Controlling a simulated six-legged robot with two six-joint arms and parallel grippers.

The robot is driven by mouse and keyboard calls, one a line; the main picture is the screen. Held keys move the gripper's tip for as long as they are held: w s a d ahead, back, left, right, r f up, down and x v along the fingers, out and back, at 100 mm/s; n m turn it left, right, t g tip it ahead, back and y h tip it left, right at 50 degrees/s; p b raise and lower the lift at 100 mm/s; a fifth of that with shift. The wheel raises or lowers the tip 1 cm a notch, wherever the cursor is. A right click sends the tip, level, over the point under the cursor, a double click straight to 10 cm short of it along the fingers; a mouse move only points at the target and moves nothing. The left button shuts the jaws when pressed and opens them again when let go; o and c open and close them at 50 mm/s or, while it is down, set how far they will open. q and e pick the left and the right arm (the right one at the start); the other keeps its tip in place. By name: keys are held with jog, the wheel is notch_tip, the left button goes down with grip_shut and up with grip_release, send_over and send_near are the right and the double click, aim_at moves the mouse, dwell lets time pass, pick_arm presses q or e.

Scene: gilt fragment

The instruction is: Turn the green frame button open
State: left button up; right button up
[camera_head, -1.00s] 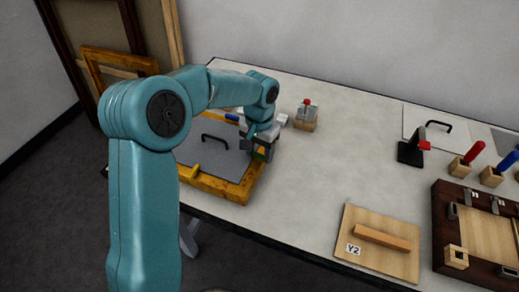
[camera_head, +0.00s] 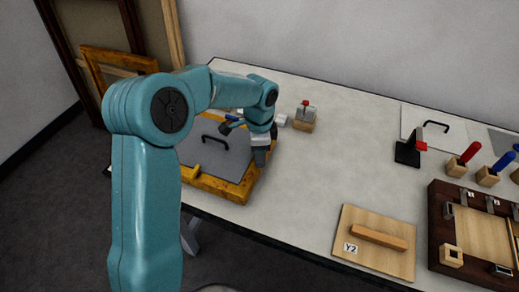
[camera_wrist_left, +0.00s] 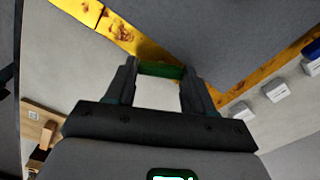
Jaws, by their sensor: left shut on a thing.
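The gilt frame (camera_head: 223,192) lies on the table with a grey panel (camera_head: 205,150) inside it; the panel has a black handle. My left gripper (camera_head: 260,160) is at the frame's right side. In the left wrist view the green frame button (camera_wrist_left: 160,70) lies between the fingertips of my left gripper (camera_wrist_left: 160,75), which is shut on it. There the button runs across the gap from finger to finger, by the gilt rail and the panel edge. In the head view the gripper hides the button. My right gripper is not in view.
A yellow button (camera_head: 190,173) sits on the near rail and a blue one (camera_head: 232,118) at the far rail. A wooden block with a red-topped part (camera_head: 304,118) stands beyond the frame. A Y2 board (camera_head: 372,260) lies to the right; the table between is clear.

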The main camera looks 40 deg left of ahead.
pick_arm(q)
jog(key=m, duration=0.2)
jog(key=m+p, duration=0.1)
jog(key=m, duration=0.2)
jog(key=shift+a+r, duration=0.15)
jog(key=shift+r, duration=0.05)
jog(key=shift+m, duration=0.3)
jog(key=o, duration=1)
jog(key=shift+o, duration=0.2)
jog(key=shift+s, duration=0.1)
jog(key=shift+r, duration=0.1)
notch_tip(320, 180, up, 16)
